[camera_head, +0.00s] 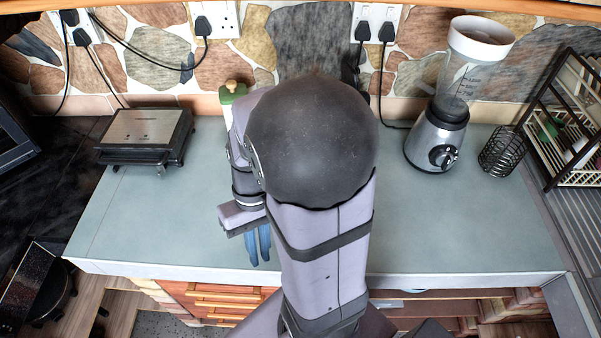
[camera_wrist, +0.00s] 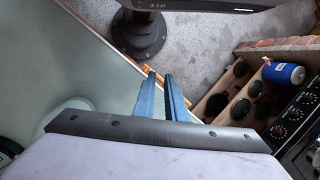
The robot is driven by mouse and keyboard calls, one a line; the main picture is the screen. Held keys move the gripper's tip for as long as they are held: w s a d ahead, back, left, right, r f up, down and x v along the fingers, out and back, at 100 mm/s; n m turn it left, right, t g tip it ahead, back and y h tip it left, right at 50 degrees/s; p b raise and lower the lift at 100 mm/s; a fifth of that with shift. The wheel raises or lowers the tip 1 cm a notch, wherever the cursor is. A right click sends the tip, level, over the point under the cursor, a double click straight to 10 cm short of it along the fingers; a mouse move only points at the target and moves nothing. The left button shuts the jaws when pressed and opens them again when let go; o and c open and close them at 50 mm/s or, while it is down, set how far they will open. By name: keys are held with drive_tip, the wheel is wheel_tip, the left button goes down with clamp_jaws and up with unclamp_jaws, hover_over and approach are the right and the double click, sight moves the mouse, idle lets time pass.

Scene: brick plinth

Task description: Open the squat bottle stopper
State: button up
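A green-topped container (camera_head: 229,97) with a small tan knob (camera_head: 232,84), which looks like the stopper, stands at the back of the counter, left of my arm in the head view. The knob sits down on the green top. My arm hides much of the container, so its full shape cannot be told. My gripper (camera_head: 258,244) is over the counter's front edge, well in front of the container. Its blue fingers point down, apart by a narrow gap with nothing between them. The fingers also show in the wrist view (camera_wrist: 160,75); neither container nor stopper can be made out there.
A grill press (camera_head: 145,135) stands at the counter's left and a blender (camera_head: 440,130) at its right. A wire holder (camera_head: 500,152) and a dish rack (camera_head: 570,125) are farther right. Black cables hang along the back wall. The counter's front left (camera_head: 150,225) is clear.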

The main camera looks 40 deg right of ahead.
drive_tip(key=s+d+r+m+t+y+b, duration=0.1)
drive_tip(key=d+r+m+t+y+b, duration=0.25)
drive_tip(key=d+t, duration=0.6)
drive_tip(key=s+d+r+m+t+y+b, duration=0.2)
drive_tip(key=d+m+t+y, duration=0.4)
drive_tip(key=d, duration=0.7)
drive_tip(key=w+a+t+p, duration=0.1)
drive_tip(key=w+a+p, duration=0.3)
drive_tip(key=w, duration=0.2)
drive_tip(key=shift+w+a+f+n+h, duration=0.2)
drive_tip(key=shift+a+n+h, duration=0.1)
drive_tip(key=shift+n+h, duration=0.15)
clamp_jaws()
